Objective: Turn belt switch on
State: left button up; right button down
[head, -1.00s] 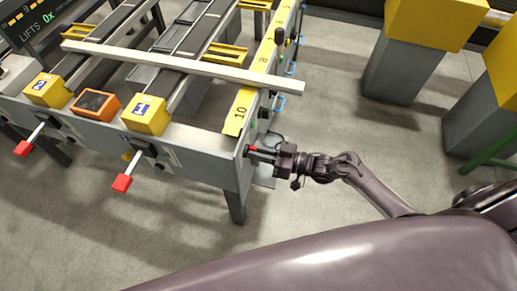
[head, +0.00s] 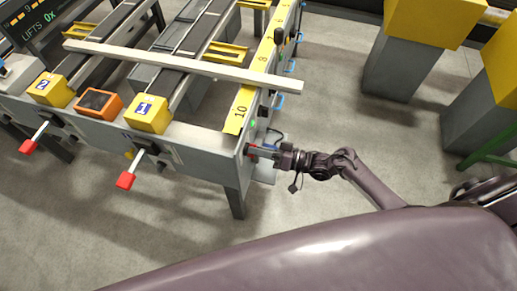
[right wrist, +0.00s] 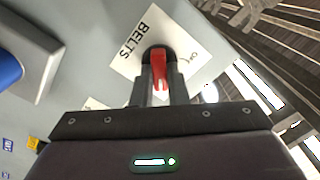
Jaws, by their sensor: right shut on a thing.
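The belt switch (right wrist: 158,65) is a red lever on a dark round base, on a white plate marked BELTS (right wrist: 128,45) in the right wrist view. My right gripper (right wrist: 157,85) is shut on the red lever, one dark finger on each side of it. In the head view my right gripper (head: 259,151) reaches the end face of the runout table (head: 190,158) at its near right corner, and the fingers hide most of the switch. My left gripper is not in view.
Two levers with red handles (head: 126,180) (head: 28,146) stick out of the table's front. A long pale bar (head: 180,66) lies across the table top. Yellow blocks on grey pedestals (head: 400,70) stand at the right. The floor between is clear.

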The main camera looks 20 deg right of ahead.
jog(key=c, duration=1.4)
grip_release()
jog(key=shift+c, duration=0.2)
jog(key=v, duration=0.7)
jog(key=shift+s+d+b, duration=0.25)
jog(key=shift+d+b, duration=0.1)
jog(key=shift+b, duration=0.05)
